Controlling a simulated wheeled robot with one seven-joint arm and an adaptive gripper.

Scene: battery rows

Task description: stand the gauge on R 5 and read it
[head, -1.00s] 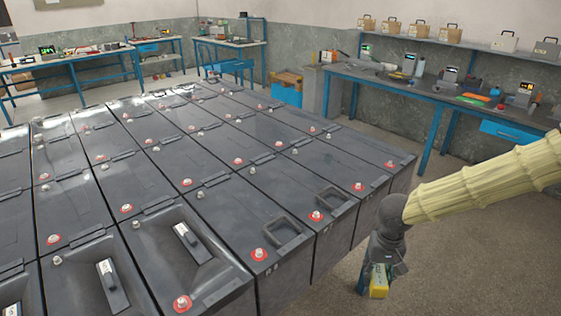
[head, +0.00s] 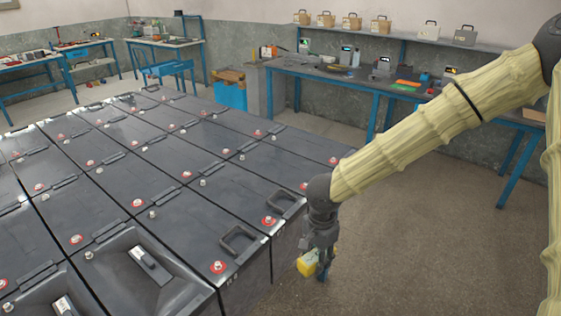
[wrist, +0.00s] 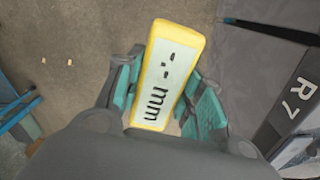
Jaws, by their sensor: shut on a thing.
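My gripper (head: 318,262) hangs over the floor just off the right side of the battery block, shut on the yellow gauge (head: 306,264). In the wrist view the gauge (wrist: 166,75) sits between both teal finger pads, its pale face up, showing dashes and "mm". A battery marked "R 7" (wrist: 285,105) lies to its right there, apart from the gauge. The batteries (head: 200,240) are dark grey boxes in rows with red-ringed terminals. Small labels on the front edges are too small to read in the head view, so I cannot pick out R 5.
A blue-legged bench (head: 350,83) with instruments stands along the back wall, under a shelf of boxes (head: 380,25). More benches (head: 165,42) stand at the back left. A blue bin (head: 229,92) is behind the block. The floor (head: 420,230) on the right is clear.

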